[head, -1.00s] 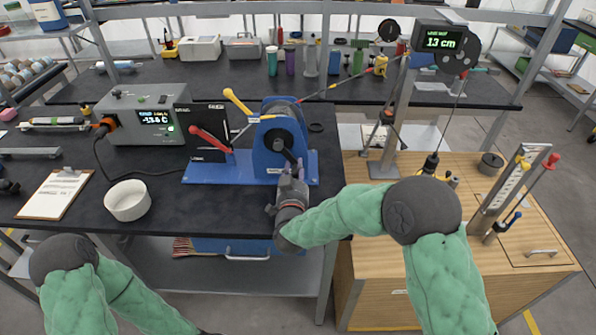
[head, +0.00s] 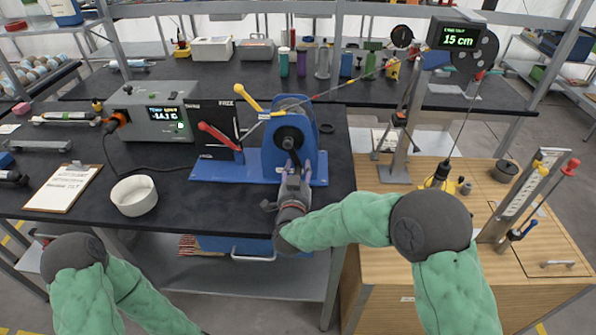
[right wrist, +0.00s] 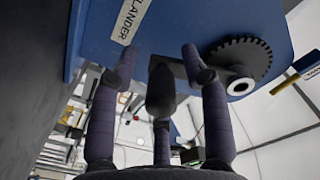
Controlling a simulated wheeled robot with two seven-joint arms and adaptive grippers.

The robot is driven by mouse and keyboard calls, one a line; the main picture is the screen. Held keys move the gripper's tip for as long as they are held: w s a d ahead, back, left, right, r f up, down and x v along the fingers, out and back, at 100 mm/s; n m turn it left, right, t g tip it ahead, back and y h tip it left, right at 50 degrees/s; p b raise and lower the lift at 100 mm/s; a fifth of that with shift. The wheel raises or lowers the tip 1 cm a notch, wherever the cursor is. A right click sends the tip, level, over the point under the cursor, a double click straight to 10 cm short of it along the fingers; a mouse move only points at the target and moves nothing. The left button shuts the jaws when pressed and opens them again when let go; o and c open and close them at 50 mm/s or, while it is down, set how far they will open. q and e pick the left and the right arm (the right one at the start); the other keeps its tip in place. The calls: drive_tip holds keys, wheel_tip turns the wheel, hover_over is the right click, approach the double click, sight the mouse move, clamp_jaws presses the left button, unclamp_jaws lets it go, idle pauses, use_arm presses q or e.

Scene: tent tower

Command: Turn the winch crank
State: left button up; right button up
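The blue winch (head: 316,140) stands on the black bench in the head view, its drum at the back and a dark round hub on its front plate. The black crank (head: 291,149) hangs down from the hub. My right gripper (head: 292,172) is at the crank's lower end. In the right wrist view the dark crank handle (right wrist: 160,92) sits between the spread fingers of my right gripper (right wrist: 159,60), with gaps at both sides. The toothed wheel (right wrist: 240,62) is beside it. My left gripper is out of view; only its arm shows at lower left.
A red-handled lever (head: 219,136) and a yellow-handled lever (head: 248,98) stick up left of the crank. The rope runs right to a pulley post with a display (head: 459,37) reading 15 cm. A white bowl (head: 134,195) and a grey control box (head: 150,112) stand left.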

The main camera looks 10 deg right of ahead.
drive_tip(key=v, duration=1.2)
drive_tip(key=shift+d, duration=0.1)
idle(0.9)
drive_tip(key=m+p, duration=0.1)
drive_tip(key=p, duration=0.1)
drive_tip(key=y+p, duration=0.1)
drive_tip(key=p, duration=0.1)
drive_tip(key=shift+s+d+r+m, duration=0.15)
drive_tip(key=shift+d+m, duration=0.05)
drive_tip(key=shift+m, duration=0.2)
drive_tip(key=shift+s+m+p, duration=0.1)
drive_tip(key=shift+m+p, duration=0.3)
drive_tip(key=shift+p, duration=0.3)
drive_tip(key=shift+w+d+f, duration=0.2)
drive_tip(key=shift+w+f, duration=0.1)
drive_tip(key=shift+w, duration=0.25)
drive_tip(key=b+x, duration=0.2)
drive_tip(key=x, duration=0.6)
drive_tip(key=shift+w+r, duration=0.15)
drive_tip(key=shift+w, duration=0.65)
